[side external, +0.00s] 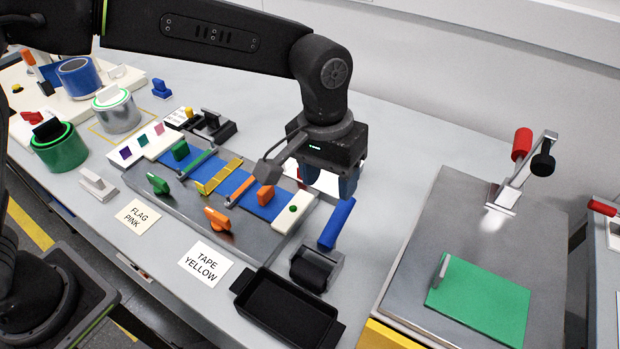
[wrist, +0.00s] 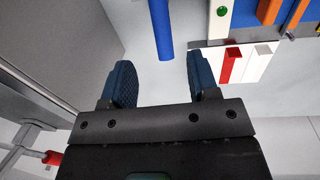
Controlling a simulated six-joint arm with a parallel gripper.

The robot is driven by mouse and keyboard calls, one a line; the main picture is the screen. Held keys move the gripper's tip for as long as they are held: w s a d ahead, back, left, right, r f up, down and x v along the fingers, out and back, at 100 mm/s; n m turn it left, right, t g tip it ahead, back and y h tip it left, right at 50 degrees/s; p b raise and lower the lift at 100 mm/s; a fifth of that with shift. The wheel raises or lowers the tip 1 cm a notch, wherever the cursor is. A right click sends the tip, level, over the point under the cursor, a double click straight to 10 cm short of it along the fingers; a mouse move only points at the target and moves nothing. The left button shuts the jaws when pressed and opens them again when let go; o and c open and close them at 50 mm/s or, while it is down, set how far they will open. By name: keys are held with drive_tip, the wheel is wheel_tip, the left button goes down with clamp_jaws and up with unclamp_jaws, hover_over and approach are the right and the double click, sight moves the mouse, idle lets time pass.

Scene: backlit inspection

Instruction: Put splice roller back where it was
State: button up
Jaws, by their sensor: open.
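The splice roller, with a blue handle (side external: 337,223) and a dark roller head (side external: 314,268) in a grey frame, lies on the table in the side view. Its handle points back toward my gripper (side external: 329,181). The gripper is above the table, past the handle's far end, with its blue fingers apart and nothing between them. In the wrist view, the blue handle (wrist: 161,28) shows at the top, ahead of the open fingers (wrist: 160,70) and apart from them. The roller head is out of the wrist view.
A black tray (side external: 243,301) stands left of the roller head. A metal fixture (side external: 180,215) with blue strips and coloured clamps is further left. At right is a grey plate with a green sheet (side external: 485,303) and a red-knobbed lever (side external: 522,143). A red-and-white part (wrist: 232,65) sits near the gripper.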

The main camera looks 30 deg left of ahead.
drive_tip(key=shift+r, duration=0.15)
drive_tip(key=s+a+r+t, duration=0.2)
drive_tip(key=a+r, duration=0.5)
drive_tip(key=a, duration=0.3)
drive_tip(key=s+a+t+y, duration=0.1)
drive_tip(key=s+a+t, duration=0.2)
drive_tip(key=s+a, duration=1.2)
drive_tip(key=shift+a+t, duration=0.3)
drive_tip(key=shift+a, duration=0.65)
